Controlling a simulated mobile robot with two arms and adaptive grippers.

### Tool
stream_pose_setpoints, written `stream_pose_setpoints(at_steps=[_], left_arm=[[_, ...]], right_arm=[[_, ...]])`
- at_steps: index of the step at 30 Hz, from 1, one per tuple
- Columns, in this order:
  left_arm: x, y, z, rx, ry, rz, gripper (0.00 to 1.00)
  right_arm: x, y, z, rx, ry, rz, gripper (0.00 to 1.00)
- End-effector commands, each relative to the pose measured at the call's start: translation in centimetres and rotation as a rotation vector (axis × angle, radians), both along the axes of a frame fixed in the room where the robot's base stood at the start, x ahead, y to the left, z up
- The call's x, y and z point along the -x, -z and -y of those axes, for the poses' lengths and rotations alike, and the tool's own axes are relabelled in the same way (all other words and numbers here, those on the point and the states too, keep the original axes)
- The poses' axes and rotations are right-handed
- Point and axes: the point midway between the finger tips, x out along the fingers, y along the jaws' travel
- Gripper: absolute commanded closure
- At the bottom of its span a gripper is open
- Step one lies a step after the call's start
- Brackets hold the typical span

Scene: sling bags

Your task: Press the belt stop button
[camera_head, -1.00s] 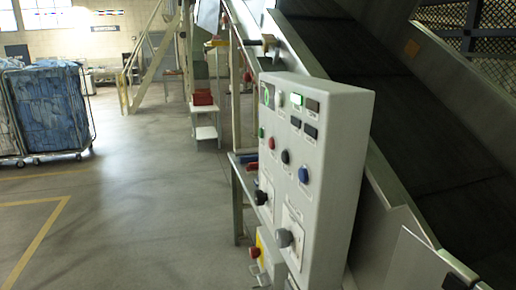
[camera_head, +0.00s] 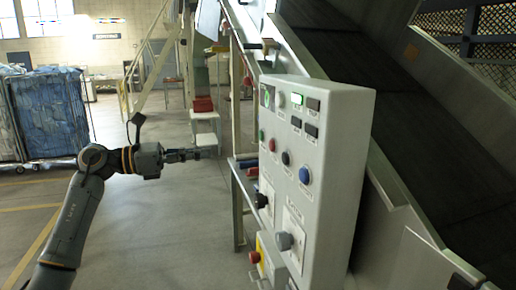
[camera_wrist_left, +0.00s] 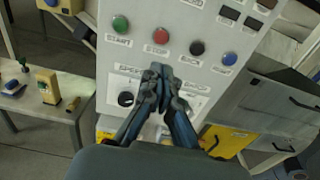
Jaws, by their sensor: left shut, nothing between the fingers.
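The pale control panel (camera_head: 335,165) stands right of centre in the head view. Its red button (camera_head: 271,145) sits in a row with green, black and blue buttons. In the left wrist view the red button (camera_wrist_left: 160,35) has a STOP label under it, between the green START button (camera_wrist_left: 121,25) and the black button (camera_wrist_left: 197,48). My left gripper (camera_head: 198,154) is shut and empty, left of the panel and apart from it in the head view. In the wrist view its closed fingertips (camera_wrist_left: 160,70) appear just below the STOP label. My right gripper is not in view.
Another red knob (camera_head: 254,257) on a yellow box sits low beside the panel. The dark sloping conveyor belt (camera_head: 400,120) runs behind the panel. A wheeled cage of blue bags (camera_head: 50,115) stands at the far left. The floor between is open.

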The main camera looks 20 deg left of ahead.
Motion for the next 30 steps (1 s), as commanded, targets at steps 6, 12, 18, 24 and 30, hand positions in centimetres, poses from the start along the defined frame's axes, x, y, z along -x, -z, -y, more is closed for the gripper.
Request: stream_pose_setpoints(at_steps=[6,12,18,24,30], left_arm=[[-0.6,-0.2,0.8,0.005,0.002,-0.002,1.0],[-2.5,-0.5,3.8,0.008,0.005,-0.003,1.0],[-5.0,-0.5,7.5,0.009,0.004,-0.003,1.0],[-6.9,-0.4,10.2,0.008,0.003,-0.005,1.0],[-7.8,-0.1,11.5,0.006,0.001,-0.004,1.0]], right_arm=[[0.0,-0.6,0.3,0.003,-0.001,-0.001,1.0],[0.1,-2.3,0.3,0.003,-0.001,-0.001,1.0],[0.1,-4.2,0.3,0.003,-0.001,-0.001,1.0],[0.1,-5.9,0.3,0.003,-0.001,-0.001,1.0],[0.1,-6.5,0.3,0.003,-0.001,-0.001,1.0]])
